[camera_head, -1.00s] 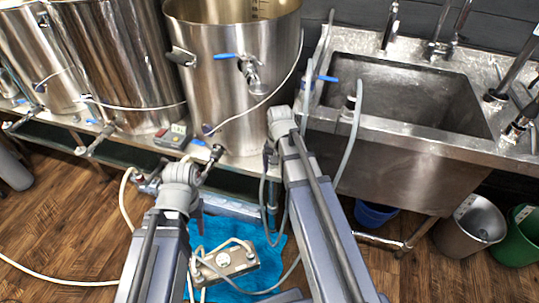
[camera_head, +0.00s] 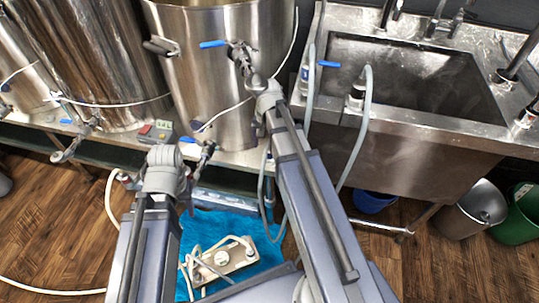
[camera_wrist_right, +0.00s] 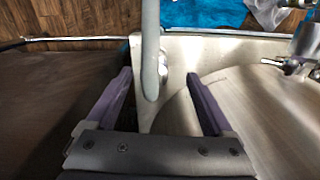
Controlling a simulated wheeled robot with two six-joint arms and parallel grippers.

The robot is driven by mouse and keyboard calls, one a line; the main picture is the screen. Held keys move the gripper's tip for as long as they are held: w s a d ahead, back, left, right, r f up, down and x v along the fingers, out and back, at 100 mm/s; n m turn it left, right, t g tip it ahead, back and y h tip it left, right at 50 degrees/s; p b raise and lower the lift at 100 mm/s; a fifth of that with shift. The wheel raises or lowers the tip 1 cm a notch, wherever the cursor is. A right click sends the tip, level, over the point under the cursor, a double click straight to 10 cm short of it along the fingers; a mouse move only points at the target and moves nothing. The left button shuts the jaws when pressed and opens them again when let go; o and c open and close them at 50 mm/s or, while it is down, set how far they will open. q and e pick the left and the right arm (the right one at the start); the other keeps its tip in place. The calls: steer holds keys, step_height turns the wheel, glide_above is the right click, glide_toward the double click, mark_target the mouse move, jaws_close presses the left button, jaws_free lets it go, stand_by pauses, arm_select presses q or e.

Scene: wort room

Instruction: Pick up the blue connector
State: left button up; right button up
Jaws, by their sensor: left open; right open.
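A small blue piece (camera_head: 197,126) shows at the lower end of a thin white hose on the front of the large kettle (camera_head: 220,85). It may be the blue connector, but it is too small to be sure. My left gripper (camera_head: 196,176) is below and left of the kettle's front, partly hidden by its own wrist. My right gripper (camera_head: 246,66) is beside the kettle's tap and blue lever (camera_head: 213,44). In the right wrist view my right gripper (camera_wrist_right: 158,85) is open, with a grey tube (camera_wrist_right: 152,50) showing between its fingers.
A steel sink (camera_head: 410,85) with hoses stands right. A pump plate (camera_head: 222,260) lies on a blue cloth (camera_head: 200,222). Buckets (camera_head: 475,205) stand below the sink.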

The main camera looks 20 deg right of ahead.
mark_target(270, 154)
steer(key=shift+f, duration=0.4)
steer(key=f+b, duration=0.3)
steer(key=d+f+b, duration=0.1)
steer(key=f+b, duration=0.1)
steer(key=shift+f, duration=0.1)
steer(key=shift+c, duration=0.3)
jaws_close()
stand_by(0.3)
